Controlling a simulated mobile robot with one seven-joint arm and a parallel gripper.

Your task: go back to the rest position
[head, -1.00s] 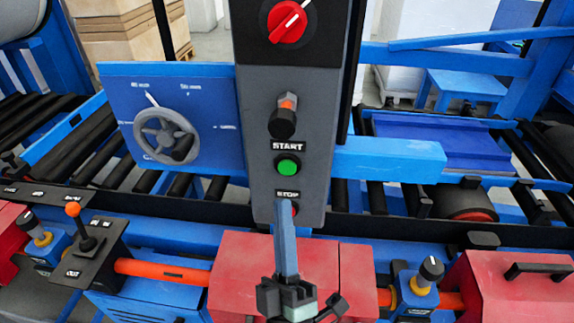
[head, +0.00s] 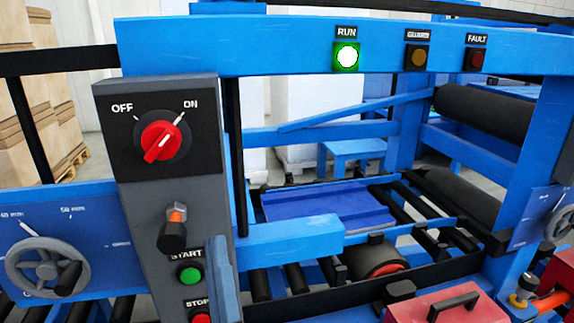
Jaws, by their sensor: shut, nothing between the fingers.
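My gripper (head: 218,270) shows at the bottom of the head view as a narrow blue piece pointing up, its lower part cut off by the frame. It is shut and empty. It stands in front of the right edge of the grey control panel (head: 135,235), to the right of the green START button (head: 190,274) and the red STOP button (head: 201,318). Whether it touches the panel cannot be told. The red rotary switch (head: 160,143) has its mark turned toward ON. The green RUN lamp (head: 347,57) is lit.
The GUARD lamp (head: 418,57) and FAULT lamp (head: 478,59) look dim. A black knob (head: 172,236) sticks out above START. A grey handwheel (head: 48,265) is at left. Blue beams and black rollers (head: 485,110) lie behind. A red box (head: 446,307) is at bottom right.

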